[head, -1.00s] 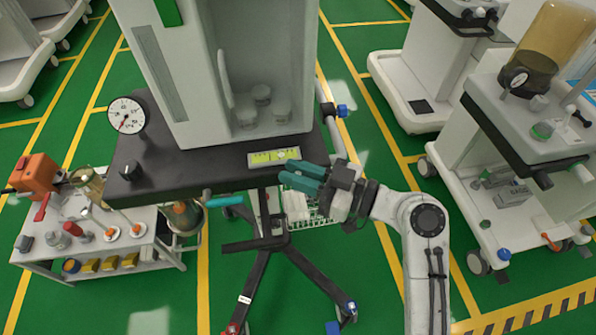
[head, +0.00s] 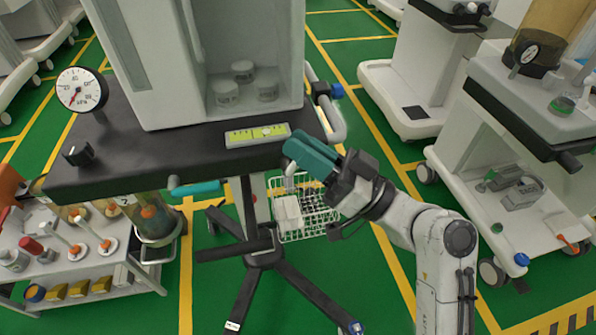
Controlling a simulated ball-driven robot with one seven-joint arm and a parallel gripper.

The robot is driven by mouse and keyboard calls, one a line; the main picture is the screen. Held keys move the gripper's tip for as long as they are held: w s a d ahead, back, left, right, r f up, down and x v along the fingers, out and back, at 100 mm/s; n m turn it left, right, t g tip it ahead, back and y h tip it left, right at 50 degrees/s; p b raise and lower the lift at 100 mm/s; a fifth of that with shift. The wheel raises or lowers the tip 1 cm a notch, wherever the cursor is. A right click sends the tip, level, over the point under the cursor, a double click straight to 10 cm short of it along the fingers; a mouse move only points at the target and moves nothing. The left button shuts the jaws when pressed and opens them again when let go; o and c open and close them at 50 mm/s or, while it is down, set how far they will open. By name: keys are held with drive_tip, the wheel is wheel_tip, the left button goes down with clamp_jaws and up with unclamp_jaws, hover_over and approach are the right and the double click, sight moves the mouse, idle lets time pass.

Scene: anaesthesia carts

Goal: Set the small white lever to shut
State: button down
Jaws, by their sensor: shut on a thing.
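My gripper (head: 293,154) is at the front right corner of the dark cart top (head: 160,158). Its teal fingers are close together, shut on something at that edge. The fingers cover what is between them. A small pale piece (head: 290,168) shows just under the fingertips; it fits the small white lever, but its setting cannot be read.
A yellow-green level strip (head: 257,135) lies left of my fingers. A round gauge (head: 81,89) and a black knob (head: 77,152) are at the left. A wire basket (head: 305,222) hangs below.

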drive_tip(key=m+t+b, duration=0.2)
drive_tip(key=b, duration=0.2)
drive_tip(key=d+f+m+t+b, duration=0.1)
drive_tip(key=m+t+b, duration=0.1)
drive_tip(key=m+b, duration=0.1)
drive_tip(key=f+m+t+b, duration=0.1)
drive_tip(key=m+t+b, duration=0.1)
drive_tip(key=b, duration=0.3)
drive_tip(key=shift+w+d+m+t, duration=0.3)
drive_tip(key=shift+d+t, duration=0.1)
drive_tip(key=shift+t, duration=0.2)
drive_tip(key=shift+m+t, duration=0.4)
drive_tip(key=shift+t, duration=0.1)
drive_tip(key=c, duration=1.3)
unclamp_jaws()
drive_tip(key=shift+d, duration=0.1)
drive_tip(key=shift+o, duration=0.2)
drive_tip(key=shift+r, duration=0.2)
